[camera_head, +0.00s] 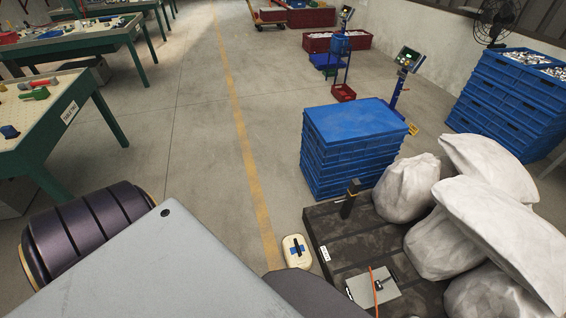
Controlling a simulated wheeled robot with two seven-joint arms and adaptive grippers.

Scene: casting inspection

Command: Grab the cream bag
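Several large off-white to cream bags are heaped on a dark platform (345,245) at the lower right. A rounded bag (407,188) stands upright at the left rear of the heap. Another bag (445,245) sits in front of it, partly covered. A long bag (505,240) lies tilted across the top, and another bag (490,165) lies behind it. One more bag (490,298) is cut by the lower edge. I cannot tell which single bag is the cream one. Neither of my grippers shows.
A blue crate stack (350,150) stands just behind the platform. Taller blue crates (505,100) stand at the right. A green-legged table (50,125) is at the left. A small plate with an orange cord (372,288) lies on the platform.

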